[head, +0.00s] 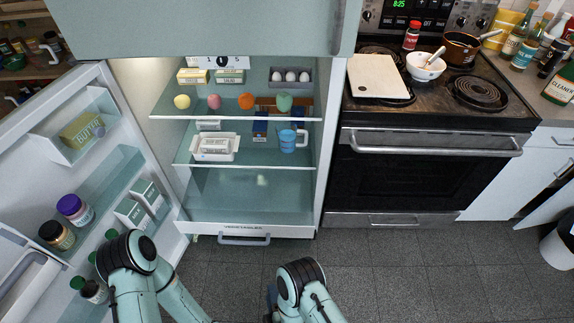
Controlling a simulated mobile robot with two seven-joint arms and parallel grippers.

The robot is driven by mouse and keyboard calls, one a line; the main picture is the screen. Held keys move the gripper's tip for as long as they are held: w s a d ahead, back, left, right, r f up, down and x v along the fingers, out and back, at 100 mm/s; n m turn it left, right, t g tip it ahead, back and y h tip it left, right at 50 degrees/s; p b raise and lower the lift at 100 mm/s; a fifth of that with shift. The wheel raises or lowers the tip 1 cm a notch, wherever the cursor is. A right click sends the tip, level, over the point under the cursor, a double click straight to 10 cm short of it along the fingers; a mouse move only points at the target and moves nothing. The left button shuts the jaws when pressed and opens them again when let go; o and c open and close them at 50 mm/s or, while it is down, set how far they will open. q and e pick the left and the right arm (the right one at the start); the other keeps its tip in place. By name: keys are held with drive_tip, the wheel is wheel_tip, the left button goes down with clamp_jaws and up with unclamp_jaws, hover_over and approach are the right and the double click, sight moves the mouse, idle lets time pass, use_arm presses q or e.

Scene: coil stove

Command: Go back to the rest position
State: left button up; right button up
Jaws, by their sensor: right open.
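My right arm (302,280) comes in at the bottom middle, in front of the fridge. Its gripper (271,302) shows only as a small dark part beside the arm at the bottom edge. It is open, and I see nothing held in it. My left arm (130,265) is at the lower left, near the open fridge door; its gripper is out of view. Both arms are low over the floor, apart from each other.
The fridge (250,195) stands open with food on its shelves; its door (110,90) swings out left with bottles and jars. The stove (430,170) on the right holds a cutting board (377,77), bowl (426,70) and pan (462,47). The grey floor (430,270) is clear.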

drive_tip(key=s+d+f+m+g+h+b, duration=0.1)
drive_tip(key=s+d+f+m+g+b, duration=0.2)
drive_tip(key=d+f+m+g, duration=0.35)
drive_tip(key=s+d+f+m+g+h+b, duration=0.1)
drive_tip(key=s+d+f+m+g+b, duration=0.3)
drive_tip(key=d+m, duration=0.55)
use_arm(q)
drive_tip(key=w+f+t+b, duration=0.1)
drive_tip(key=w+f+b, duration=0.15)
drive_tip(key=f, duration=0.65)
use_arm(e)
drive_tip(key=s+d+m+g, duration=0.2)
drive_tip(key=s+m+g, duration=0.1)
drive_tip(key=s+m, duration=0.35)
use_arm(q)
wheel_tip(320, 180, up, 14)
drive_tip(key=g+p, duration=0.1)
drive_tip(key=p, duration=1.4)
drive_tip(key=shift+w, duration=0.2)
use_arm(e)
wheel_tip(320, 180, up, 14)
drive_tip(key=a+g+y, duration=0.1)
drive_tip(key=shift+r, duration=0.25)
use_arm(q)
drive_tip(key=shift+a+r, duration=0.1)
idle(1.5)
